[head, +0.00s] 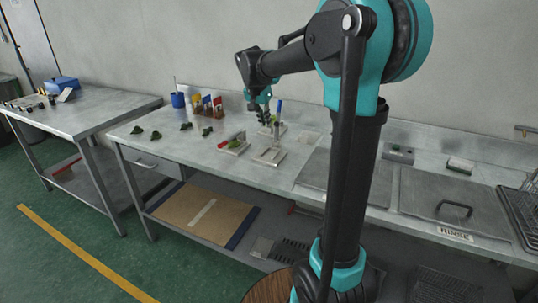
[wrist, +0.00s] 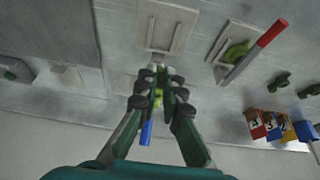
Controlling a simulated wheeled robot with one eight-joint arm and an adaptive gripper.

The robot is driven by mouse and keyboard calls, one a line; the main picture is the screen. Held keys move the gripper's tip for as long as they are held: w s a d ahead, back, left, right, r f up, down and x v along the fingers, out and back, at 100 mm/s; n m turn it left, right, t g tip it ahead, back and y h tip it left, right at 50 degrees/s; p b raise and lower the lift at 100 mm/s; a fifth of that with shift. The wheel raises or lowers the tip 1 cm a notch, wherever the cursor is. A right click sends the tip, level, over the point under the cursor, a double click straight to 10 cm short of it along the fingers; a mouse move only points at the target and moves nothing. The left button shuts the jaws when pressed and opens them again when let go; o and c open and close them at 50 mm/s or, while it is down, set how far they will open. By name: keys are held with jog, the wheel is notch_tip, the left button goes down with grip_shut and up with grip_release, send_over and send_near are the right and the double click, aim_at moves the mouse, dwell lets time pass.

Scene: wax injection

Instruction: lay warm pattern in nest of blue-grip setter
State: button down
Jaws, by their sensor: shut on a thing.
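My gripper (wrist: 160,92) is shut on a small green pattern (wrist: 158,98), mostly hidden between its dark fingers. The blue-grip setter shows its blue grip (wrist: 147,131) just below the fingers in the wrist view; its nest is hidden by my gripper. In the head view the blue grip (head: 279,107) stands beside my gripper (head: 266,118), low over the bench. I cannot tell whether the held pattern touches the nest. A red-grip setter (head: 233,147) holds a green pattern (wrist: 236,52). A bare setter plate (head: 268,156) lies between it and the front right.
Several dark green patterns (head: 186,126) lie on the bench (head: 150,118) to the left. A lidded tank marked RINSE (head: 430,205) is at the right.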

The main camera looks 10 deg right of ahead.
aim_at(267, 158)
notch_tip(267, 158, down, 14)
jog(key=shift+f, duration=0.1)
dwell(0.4)
jog(key=shift+f, duration=0.1)
jog(key=c, duration=2)
grip_release()
jog(key=shift+a, duration=0.1)
jog(key=shift+o, duration=0.3)
jog(key=v, duration=1.2)
jog(key=s+d+f+n, duration=0.1)
jog(key=s+f, duration=0.1)
jog(key=s, duration=0.2)
jog(key=s+d+f+n, duration=0.1)
jog(key=s+d+f, duration=0.1)
jog(key=s+f, duration=0.1)
jog(key=s+d+f+n+y, duration=0.1)
jog(key=s+d+f, duration=0.1)
jog(key=s, duration=0.3)
jog(key=shift+d+f, duration=0.1)
jog(key=shift+f, duration=0.45)
jog(key=s+f+n, duration=0.2)
jog(key=s+f, duration=0.3)
jog(key=s, duration=0.2)
jog(key=s+d+f+n+y, duration=0.1)
jog(key=s+f+n, duration=0.1)
jog(key=s+f, duration=0.3)
jog(key=s, duration=0.2)
jog(key=shift+s+d+t+y, duration=0.3)
jog(key=shift+s, duration=0.05)
